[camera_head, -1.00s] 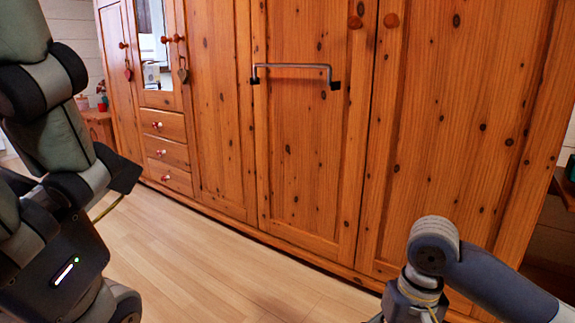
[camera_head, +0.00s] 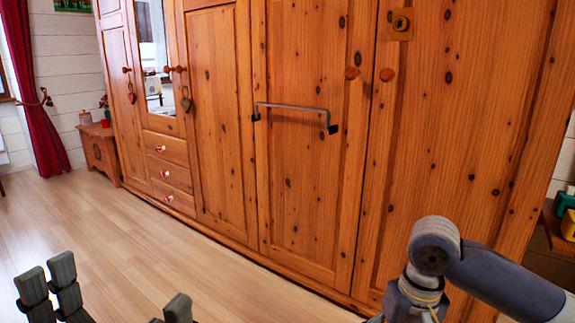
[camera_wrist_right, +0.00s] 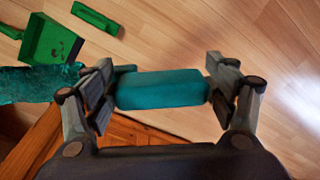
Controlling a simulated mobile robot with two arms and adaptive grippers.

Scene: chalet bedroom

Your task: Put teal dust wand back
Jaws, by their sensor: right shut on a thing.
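In the right wrist view, my right gripper (camera_wrist_right: 160,90) is shut on the teal dust wand (camera_wrist_right: 162,89), with its smooth, blocky teal part between the two fingers. A fluffy teal piece (camera_wrist_right: 40,86) shows beyond the left finger; it looks like the wand's head, but the join is hidden. The wand does not show in the head view, where only part of my right arm is seen at lower right. My left gripper (camera_head: 122,298) is at the bottom left of the head view, fingers apart, with nothing seen between them.
A tall pine wardrobe (camera_head: 218,120) with a metal bar handle (camera_head: 293,108) fills the head view. A small wooden chest (camera_head: 101,152) stands at far left. Teal and yellow items (camera_head: 568,224) sit at the right edge. A green box-like object (camera_wrist_right: 50,40) shows in the wrist view. Floor at left is clear.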

